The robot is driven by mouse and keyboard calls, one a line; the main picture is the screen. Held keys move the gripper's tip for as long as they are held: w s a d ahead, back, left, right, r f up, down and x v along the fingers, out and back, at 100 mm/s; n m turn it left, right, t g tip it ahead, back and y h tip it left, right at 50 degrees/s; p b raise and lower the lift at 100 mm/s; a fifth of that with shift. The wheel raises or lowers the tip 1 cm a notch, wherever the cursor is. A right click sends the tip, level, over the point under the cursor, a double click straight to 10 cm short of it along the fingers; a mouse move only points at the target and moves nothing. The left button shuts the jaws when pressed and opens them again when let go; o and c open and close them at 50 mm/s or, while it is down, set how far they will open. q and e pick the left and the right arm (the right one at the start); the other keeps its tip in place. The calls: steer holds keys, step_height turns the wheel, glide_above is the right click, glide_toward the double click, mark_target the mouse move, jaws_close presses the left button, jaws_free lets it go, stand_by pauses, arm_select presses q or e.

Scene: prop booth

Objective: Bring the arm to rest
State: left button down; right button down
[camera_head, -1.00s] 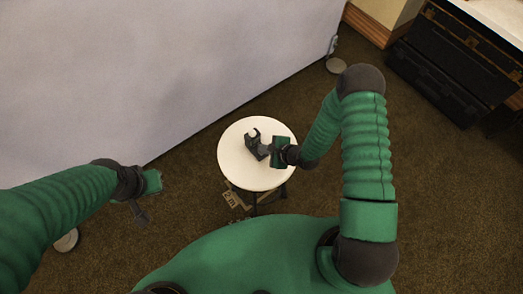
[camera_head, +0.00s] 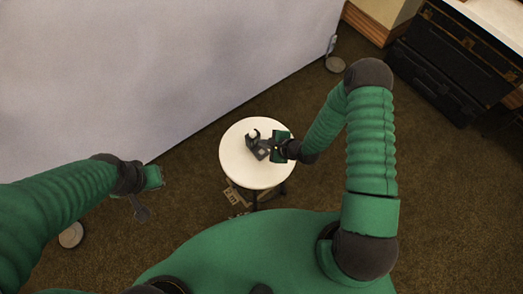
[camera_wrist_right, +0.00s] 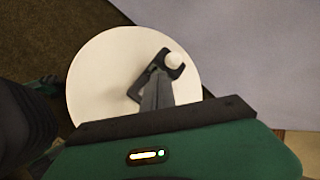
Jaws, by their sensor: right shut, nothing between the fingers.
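My right arm reaches over a small round white table (camera_head: 236,165) from the right. Its gripper (camera_head: 262,150) is shut and empty, beside a small dark object (camera_head: 251,141) with a white round knob on top. In the right wrist view, the shut fingers (camera_wrist_right: 155,92) point towards the dark object (camera_wrist_right: 175,71), and they overlap it in the picture. I cannot tell whether they touch it. My left gripper (camera_head: 140,207) hangs at the left, away from the table; its finger opening is unclear.
Black cases (camera_head: 435,83) stand at the upper right.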

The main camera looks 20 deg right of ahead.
stand_by(0.4)
steer(key=s+d+r+n+g+h, duration=0.2)
steer(key=d+r+n, duration=0.1)
steer(key=r+n, duration=0.35)
steer(key=s+d+r+n+g+h, duration=0.1)
steer(key=s+d+r+n+h, duration=0.15)
steer(key=r+n, duration=0.45)
steer(key=s+r+n+g, duration=0.2)
steer(key=s+r+n, duration=0.5)
steer(key=s+r, duration=0.2)
steer(key=shift+s+a+r, duration=0.25)
steer(key=shift+a+r, duration=0.05)
steer(key=shift+r, duration=0.15)
steer(key=shift+a, duration=0.15)
